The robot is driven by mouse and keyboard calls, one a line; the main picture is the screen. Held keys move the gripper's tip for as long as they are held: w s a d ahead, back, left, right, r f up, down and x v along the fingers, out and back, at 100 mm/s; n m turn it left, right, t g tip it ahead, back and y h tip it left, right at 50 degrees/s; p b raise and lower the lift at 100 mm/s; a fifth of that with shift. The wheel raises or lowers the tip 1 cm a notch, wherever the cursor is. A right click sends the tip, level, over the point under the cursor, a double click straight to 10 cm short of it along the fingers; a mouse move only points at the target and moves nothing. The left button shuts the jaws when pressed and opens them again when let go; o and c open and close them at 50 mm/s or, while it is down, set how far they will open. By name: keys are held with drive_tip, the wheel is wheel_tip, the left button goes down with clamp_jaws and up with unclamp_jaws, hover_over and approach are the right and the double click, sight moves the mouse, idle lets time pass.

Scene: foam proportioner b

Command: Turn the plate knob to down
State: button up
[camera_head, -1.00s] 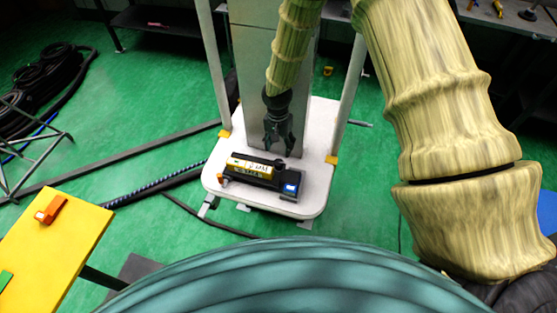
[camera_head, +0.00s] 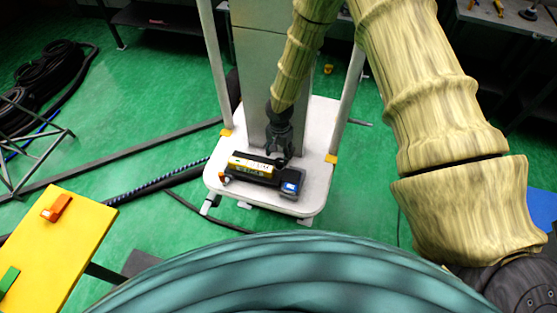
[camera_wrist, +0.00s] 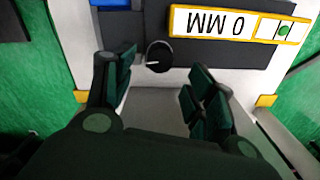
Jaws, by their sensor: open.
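A dark device with a yellow-framed label plate (camera_head: 249,166) lies on a white platform (camera_head: 312,197). In the wrist view the label (camera_wrist: 236,27) reads "0 MM" upside down, with a green dot at its right end. My gripper (camera_head: 279,152) is over the device's back edge in the head view. In the wrist view my gripper (camera_wrist: 163,68) is open, one finger on each side of the knob, with visible gaps and nothing held.
A blue-lit display (camera_head: 290,187) is at the device's right end. A grey column (camera_head: 250,85) and white posts (camera_head: 217,70) rise around the platform. A yellow panel (camera_head: 60,245) stands at the lower left. Hoses lie on the green floor.

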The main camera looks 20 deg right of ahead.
sight(279, 161)
drive_tip(key=shift+w+f+p, duration=0.1)
drive_tip(key=shift+f+p, duration=0.75)
drive_tip(key=shift+f, duration=2.2)
drive_tip(key=c, duration=1)
